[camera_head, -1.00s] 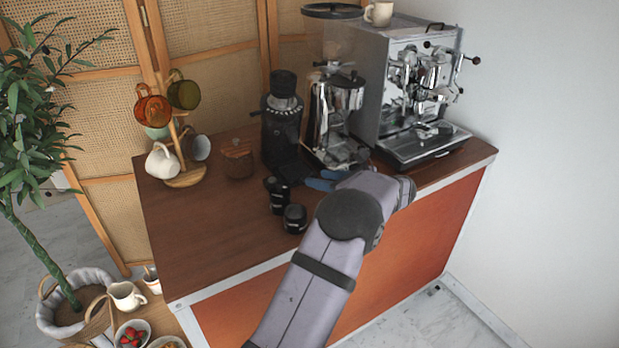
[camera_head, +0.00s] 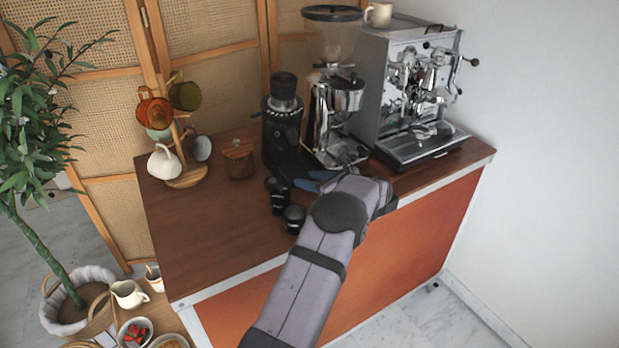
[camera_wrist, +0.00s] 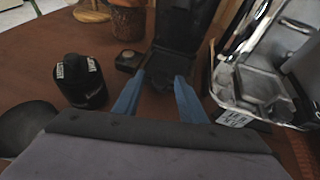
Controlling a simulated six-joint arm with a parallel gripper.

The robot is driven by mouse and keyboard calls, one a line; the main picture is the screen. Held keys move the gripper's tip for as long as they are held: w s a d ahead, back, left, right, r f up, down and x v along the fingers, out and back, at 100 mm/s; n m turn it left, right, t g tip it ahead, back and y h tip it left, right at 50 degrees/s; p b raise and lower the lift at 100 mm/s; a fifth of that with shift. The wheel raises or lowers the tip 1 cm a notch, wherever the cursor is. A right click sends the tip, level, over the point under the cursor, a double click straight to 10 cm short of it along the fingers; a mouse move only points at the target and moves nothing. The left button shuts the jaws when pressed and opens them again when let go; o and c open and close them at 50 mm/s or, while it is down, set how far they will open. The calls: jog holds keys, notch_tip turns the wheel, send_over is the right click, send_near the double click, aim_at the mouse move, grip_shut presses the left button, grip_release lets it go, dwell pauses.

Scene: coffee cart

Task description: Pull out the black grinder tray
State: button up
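The black grinder (camera_head: 282,125) stands upright on the wooden counter, left of the silver grinder. Its black tray is low at the front; in the wrist view the dark tray (camera_wrist: 167,72) lies straight ahead, at and just beyond my blue fingertips. My gripper (camera_head: 312,181) is low over the counter in front of the grinder. In the wrist view my gripper (camera_wrist: 158,88) has its two fingers apart, with a gap between them. I cannot tell whether either finger touches the tray. My arm hides part of the counter in the head view.
Two black cups (camera_head: 279,195) stand left of my gripper. The silver grinder (camera_head: 334,115) and espresso machine (camera_head: 408,95) are close on the right. A wooden jar (camera_head: 238,160) and mug tree (camera_head: 187,177) stand left. The counter's left front is clear.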

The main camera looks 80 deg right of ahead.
jog(key=shift+w+d, duration=0.1)
grip_shut()
jog(key=s+a, duration=0.5)
jog(key=shift+s+a+b, duration=0.15)
jog(key=shift+a+b, duration=0.05)
jog(key=shift+b, duration=0.1)
jog(key=shift+f, duration=0.1)
grip_release()
notch_tip(320, 180, up, 10)
jog(key=b, duration=0.1)
jog(key=shift+b, duration=0.3)
